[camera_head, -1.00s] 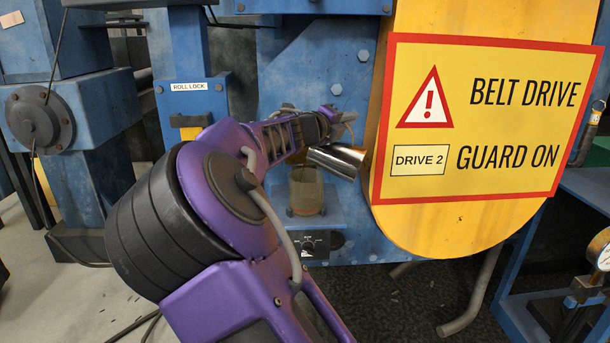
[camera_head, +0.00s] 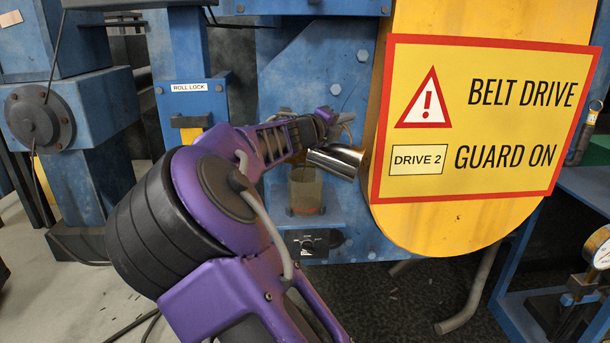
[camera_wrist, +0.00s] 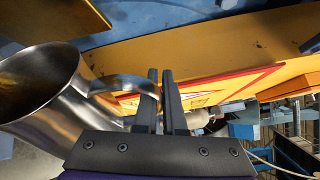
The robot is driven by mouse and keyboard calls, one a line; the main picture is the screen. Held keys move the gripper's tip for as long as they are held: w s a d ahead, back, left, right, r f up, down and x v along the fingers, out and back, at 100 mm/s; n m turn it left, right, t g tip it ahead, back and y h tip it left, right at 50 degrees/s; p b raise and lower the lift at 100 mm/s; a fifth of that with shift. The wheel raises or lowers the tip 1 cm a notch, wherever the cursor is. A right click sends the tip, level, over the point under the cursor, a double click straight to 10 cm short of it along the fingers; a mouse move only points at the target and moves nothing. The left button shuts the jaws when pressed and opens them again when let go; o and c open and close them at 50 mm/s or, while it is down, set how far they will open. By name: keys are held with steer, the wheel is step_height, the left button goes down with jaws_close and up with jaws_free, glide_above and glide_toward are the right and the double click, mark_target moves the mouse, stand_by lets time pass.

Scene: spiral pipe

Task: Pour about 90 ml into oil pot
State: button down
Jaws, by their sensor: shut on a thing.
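A shiny metal jug (camera_head: 334,162) hangs from my gripper (camera_head: 338,119), tilted well over on its side, just above and to the right of the pot. The oil pot (camera_head: 305,192) is a small see-through brownish cup, upright on a blue ledge; its rim is partly behind the jug and arm. In the wrist view the jug (camera_wrist: 75,120) is at the left with its dark mouth facing up-left. My gripper (camera_wrist: 162,88) is shut on the jug's looped handle. No stream shows, and the levels in jug and pot cannot be read clearly.
The yellow belt guard (camera_head: 420,225) with its warning sign (camera_head: 480,120) stands close to the right of the jug. A blue machine wall is behind. A black dial plate (camera_head: 308,244) sits below the pot ledge. A gauge (camera_head: 601,252) is at far right.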

steer(key=shift+w+a+r+n+p, duration=0.2)
steer(key=shift+a+n+p, duration=0.35)
steer(key=shift+p, duration=0.5)
stand_by(0.5)
steer(key=shift+f+b, duration=0.4)
steer(key=shift+b, duration=0.1)
steer(key=d+m+b, duration=0.1)
steer(key=b, duration=0.1)
steer(key=s+d+m+b, duration=0.1)
steer(key=b, duration=0.1)
steer(key=shift+s+d+f, duration=0.1)
steer(key=shift+d, duration=0.1)
steer(key=shift+w+d+m+p, duration=0.25)
steer(key=shift+w+p, duration=0.25)
steer(key=shift+p, duration=0.5)
steer(key=shift+s+d+y, duration=0.1)
steer(key=shift+s+y, duration=0.3)
steer(key=shift+s, duration=0.2)
steer(key=shift+w+f, duration=0.1)
steer(key=shift+w, duration=0.1)
